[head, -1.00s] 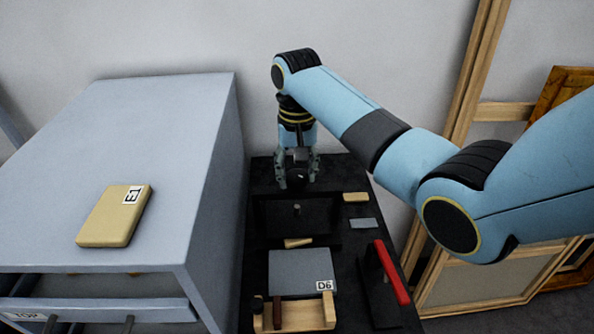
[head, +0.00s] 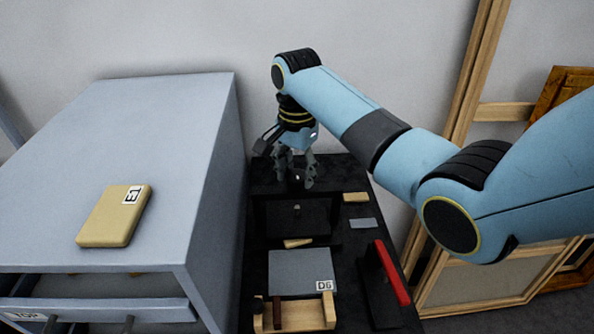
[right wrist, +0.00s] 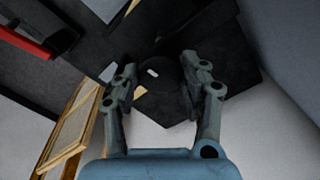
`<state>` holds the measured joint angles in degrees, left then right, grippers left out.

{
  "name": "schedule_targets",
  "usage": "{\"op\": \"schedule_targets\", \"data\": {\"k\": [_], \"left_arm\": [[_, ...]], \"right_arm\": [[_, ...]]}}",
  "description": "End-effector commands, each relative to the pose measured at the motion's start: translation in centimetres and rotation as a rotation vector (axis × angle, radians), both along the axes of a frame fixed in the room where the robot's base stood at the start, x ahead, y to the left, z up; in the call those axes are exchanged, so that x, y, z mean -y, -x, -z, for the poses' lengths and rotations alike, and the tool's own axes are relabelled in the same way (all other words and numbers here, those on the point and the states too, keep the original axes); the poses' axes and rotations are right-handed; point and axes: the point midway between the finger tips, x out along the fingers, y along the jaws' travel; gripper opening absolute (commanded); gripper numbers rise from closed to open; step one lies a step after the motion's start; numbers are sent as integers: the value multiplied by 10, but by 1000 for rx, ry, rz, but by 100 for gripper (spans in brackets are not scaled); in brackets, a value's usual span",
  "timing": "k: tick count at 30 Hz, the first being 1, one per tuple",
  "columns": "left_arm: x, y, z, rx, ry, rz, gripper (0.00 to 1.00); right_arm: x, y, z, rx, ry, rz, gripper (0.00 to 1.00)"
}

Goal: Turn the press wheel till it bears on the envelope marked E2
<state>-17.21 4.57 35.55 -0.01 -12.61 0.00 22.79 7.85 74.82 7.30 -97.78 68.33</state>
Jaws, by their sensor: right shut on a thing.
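The dark press wheel (head: 297,180) sits on top of the black press (head: 265,188), with a small pale mark on it. My right gripper (head: 295,181) comes down from above with its fingers around the wheel and is shut on it. In the right wrist view the round wheel (right wrist: 153,72) lies between the two fingers (right wrist: 157,76). The press screw shows as a small grey end (head: 297,207) in the dark opening below. I see no envelope marked E2, and the contact under the screw is too dark to tell. My left gripper is out of view.
A grey panel (head: 297,272) marked D6 lies in front of the press, by a wooden holder (head: 305,314). A red-handled thing (head: 391,272) stands to the right. Wooden frames (head: 478,90) lean at right.

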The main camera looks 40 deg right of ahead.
Motion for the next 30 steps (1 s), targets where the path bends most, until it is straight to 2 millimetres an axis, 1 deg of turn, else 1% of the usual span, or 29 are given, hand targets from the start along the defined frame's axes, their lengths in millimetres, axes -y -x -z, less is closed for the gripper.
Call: {"op": "schedule_targets", "data": {"k": [6,17,18,21,23,30], "left_arm": [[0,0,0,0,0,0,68],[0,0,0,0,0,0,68],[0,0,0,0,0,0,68],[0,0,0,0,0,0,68],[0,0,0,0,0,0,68],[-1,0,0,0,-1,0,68]], "right_arm": [[0,0,0,0,0,32,12],[0,0,0,0,0,35,12],[0,0,0,0,0,34,47],[0,0,0,0,0,34,60],[0,0,0,0,0,34,68],[0,0,0,0,0,34,68]]}}
